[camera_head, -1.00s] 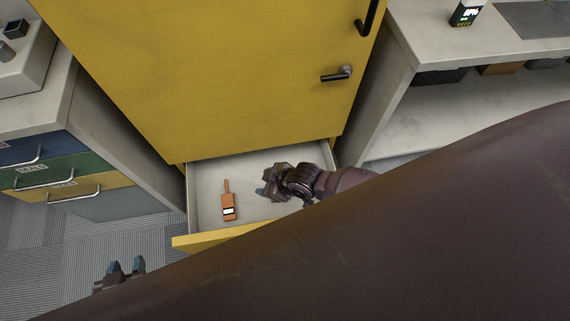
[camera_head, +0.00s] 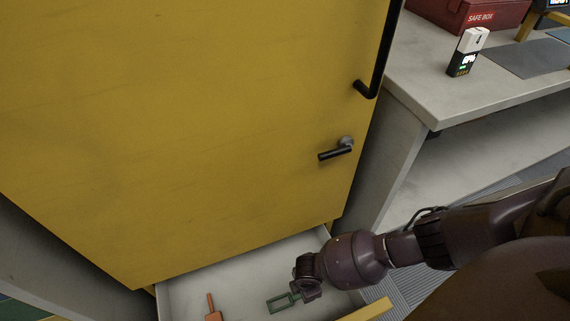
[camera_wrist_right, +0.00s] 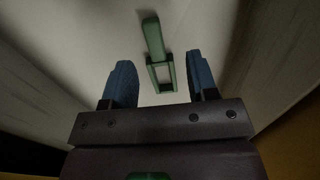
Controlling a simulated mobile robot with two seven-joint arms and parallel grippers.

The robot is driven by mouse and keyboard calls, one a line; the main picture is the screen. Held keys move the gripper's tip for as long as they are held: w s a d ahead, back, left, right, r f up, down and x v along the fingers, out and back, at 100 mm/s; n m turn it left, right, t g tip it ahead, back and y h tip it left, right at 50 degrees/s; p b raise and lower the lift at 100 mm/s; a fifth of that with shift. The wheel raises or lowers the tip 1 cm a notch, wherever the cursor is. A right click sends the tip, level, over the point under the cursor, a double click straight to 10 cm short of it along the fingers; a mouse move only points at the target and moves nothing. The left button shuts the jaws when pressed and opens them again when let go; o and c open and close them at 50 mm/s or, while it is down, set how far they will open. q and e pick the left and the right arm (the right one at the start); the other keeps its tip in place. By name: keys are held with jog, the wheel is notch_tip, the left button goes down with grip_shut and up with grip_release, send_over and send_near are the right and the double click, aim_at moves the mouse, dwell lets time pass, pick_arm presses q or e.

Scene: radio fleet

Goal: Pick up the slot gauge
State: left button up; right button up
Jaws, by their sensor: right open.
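The slot gauge appears to be the green piece (camera_head: 278,304) lying in the open drawer, with a rectangular open frame and a solid handle. It also shows in the right wrist view (camera_wrist_right: 153,38), its frame end nearest me and its handle pointing away. My right gripper (camera_head: 300,291) reaches into the drawer beside the gauge and partly covers it in the head view. In the right wrist view its blue fingers (camera_wrist_right: 160,66) are apart, with the gauge's frame end lying between and beyond them, not gripped. My left gripper is not in view.
The drawer (camera_head: 235,270) is open below a yellow cabinet (camera_head: 200,130). Drawer walls flank my right gripper closely.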

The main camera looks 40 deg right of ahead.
aim_at(289, 299)
jog(key=shift+f, duration=0.6)
notch_tip(289, 299, down, 4)
jog(key=b, duration=0.3)
jog(key=shift+w+d+f, duration=0.1)
jog(key=shift+w+f, duration=0.05)
jog(key=shift+f, duration=0.1)
jog(key=shift+w+f+b, duration=0.15)
jog(key=shift+f+b, duration=0.15)
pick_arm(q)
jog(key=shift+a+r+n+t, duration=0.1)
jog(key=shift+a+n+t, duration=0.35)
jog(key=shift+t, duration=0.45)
pick_arm(e)
jog(key=shift+w+r, duration=0.1)
grip_shut()
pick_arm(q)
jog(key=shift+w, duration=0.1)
